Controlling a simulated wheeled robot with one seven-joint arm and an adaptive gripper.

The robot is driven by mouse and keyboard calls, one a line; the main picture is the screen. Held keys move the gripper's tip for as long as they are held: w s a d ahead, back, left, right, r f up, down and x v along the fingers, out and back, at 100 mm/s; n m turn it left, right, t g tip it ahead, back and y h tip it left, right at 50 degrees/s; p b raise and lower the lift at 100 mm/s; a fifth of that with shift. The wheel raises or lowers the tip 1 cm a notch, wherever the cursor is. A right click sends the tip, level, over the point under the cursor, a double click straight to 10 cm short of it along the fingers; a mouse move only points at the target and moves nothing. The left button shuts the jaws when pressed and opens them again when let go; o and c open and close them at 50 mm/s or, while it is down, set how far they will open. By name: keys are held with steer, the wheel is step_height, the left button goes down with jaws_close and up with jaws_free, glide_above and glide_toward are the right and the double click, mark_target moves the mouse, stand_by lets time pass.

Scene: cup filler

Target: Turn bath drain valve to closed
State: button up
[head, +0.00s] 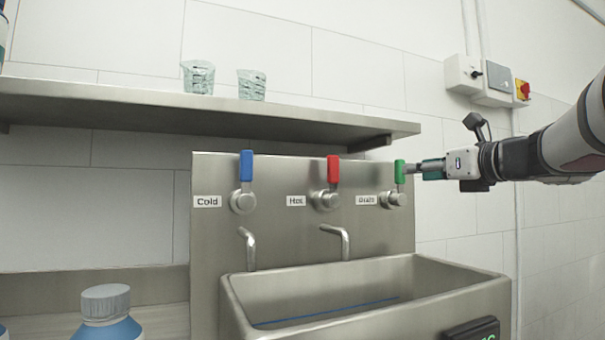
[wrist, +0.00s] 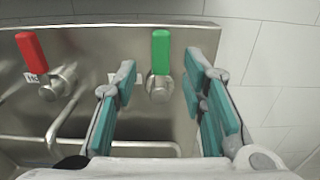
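The drain valve has a green lever handle (head: 399,172) pointing up from a round metal body (head: 394,199), beside a label reading "Drain" on the steel back panel. In the wrist view the green handle (wrist: 160,52) stands upright, between and beyond my fingers. My gripper (head: 424,169) comes in from the right with its fingertips at the handle in the head view. In the wrist view my gripper (wrist: 162,85) has its teal-padded fingers wide apart, with nothing held between them. Whether a finger touches the handle cannot be told.
A blue cold lever (head: 246,166) and a red hot lever (head: 333,170) stand upright to the left. Two spouts hang over the steel basin (head: 370,290). A shelf (head: 200,112) with two glasses is above. A switch box (head: 464,74) is on the right wall.

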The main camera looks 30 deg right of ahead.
steer(key=s, duration=0.5)
steer(key=shift+a, duration=0.15)
